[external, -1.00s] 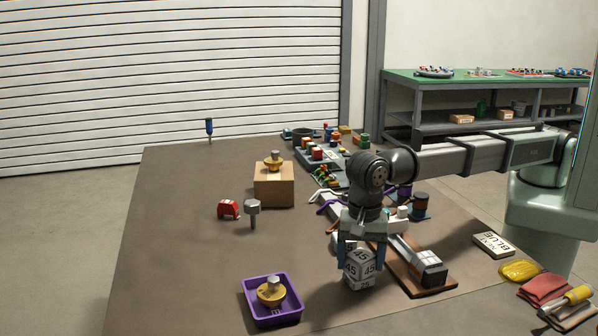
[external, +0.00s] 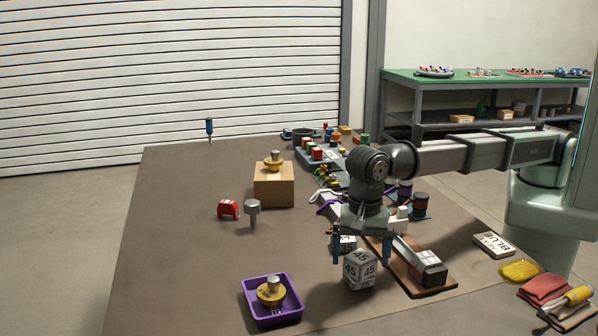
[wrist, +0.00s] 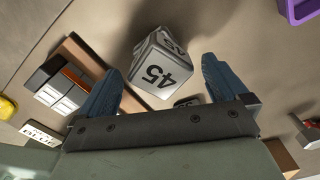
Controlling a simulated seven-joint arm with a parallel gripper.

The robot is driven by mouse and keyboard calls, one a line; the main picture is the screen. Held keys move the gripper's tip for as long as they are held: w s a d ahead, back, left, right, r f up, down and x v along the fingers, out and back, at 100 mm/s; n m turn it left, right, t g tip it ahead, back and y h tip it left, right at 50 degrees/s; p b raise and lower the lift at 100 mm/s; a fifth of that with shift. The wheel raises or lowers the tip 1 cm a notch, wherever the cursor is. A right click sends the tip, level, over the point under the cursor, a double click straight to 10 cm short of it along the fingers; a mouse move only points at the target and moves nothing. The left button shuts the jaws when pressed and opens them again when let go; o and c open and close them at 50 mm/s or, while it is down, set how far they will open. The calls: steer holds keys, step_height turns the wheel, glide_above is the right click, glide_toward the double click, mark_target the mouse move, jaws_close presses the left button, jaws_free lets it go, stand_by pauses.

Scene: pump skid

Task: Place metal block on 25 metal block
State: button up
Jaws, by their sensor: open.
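A light grey metal block (external: 360,269) marked 45 sits on the table in front of my gripper; in the wrist view it (wrist: 160,68) lies between and beyond the fingertips. A second block (external: 347,243) stands behind it, partly hidden by the first block and my gripper; its marking is not readable. A sliver of it (wrist: 187,101) shows in the wrist view near the palm. My gripper (external: 361,262) is open and points down, with a finger to either side of the 45 block in the picture. I cannot make out any 25.
A brown board with a grey fixture (external: 430,269) lies close on the right. A purple tray (external: 287,318) holding a brass part is at the front left. A cardboard box (external: 274,190), a red part (external: 229,209) and a grey knob (external: 252,211) stand further left.

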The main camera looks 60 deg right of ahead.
mark_target(361, 256)
step_height(361, 256, up, 11)
stand_by(0.4)
